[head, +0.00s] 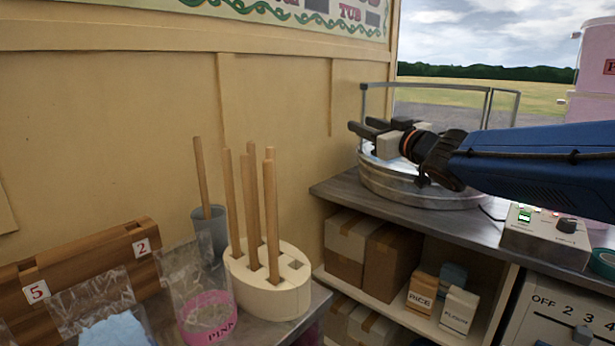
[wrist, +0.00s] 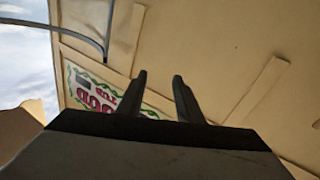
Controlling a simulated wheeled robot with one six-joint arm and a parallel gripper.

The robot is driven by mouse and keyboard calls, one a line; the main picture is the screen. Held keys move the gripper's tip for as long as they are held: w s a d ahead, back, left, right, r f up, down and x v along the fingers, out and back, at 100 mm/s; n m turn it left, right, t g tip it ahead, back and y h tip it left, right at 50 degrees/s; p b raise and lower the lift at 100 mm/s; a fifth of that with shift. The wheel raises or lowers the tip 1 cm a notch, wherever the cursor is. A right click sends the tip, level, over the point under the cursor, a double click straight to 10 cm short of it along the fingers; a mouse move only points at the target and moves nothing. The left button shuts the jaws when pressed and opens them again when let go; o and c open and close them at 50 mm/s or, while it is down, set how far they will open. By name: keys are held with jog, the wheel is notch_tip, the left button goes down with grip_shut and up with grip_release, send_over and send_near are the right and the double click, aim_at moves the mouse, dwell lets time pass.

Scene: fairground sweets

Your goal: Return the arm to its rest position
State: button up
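My gripper (head: 366,130) shows at the right in the head view, in front of the rim of a round metal bowl, at the end of my blue arm. Its two dark fingers point left and are apart, with nothing between them. In the wrist view my gripper (wrist: 158,82) also has its fingers spread and empty, with the cream wall and part of a sign behind them.
The metal bowl (head: 405,194) with a clear guard stands on the grey counter (head: 335,190). A control box (head: 545,237) sits to its right. At front left are a white block (head: 268,300) holding wooden sticks, a grey cup (head: 211,240) and a wooden rack (head: 90,262).

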jog(key=s+d+f+m+g+h, duration=0.3)
jog(key=s+d+f+m+h, duration=0.45)
jog(key=s+d+f, duration=0.6)
jog(key=s+d+f+g+h, duration=0.1)
jog(key=s+f+g, duration=0.8)
jog(key=s+f, duration=1.1)
jog(key=s, duration=0.2)
jog(key=shift+s+d, duration=0.15)
jog(key=shift+s, duration=0.2)
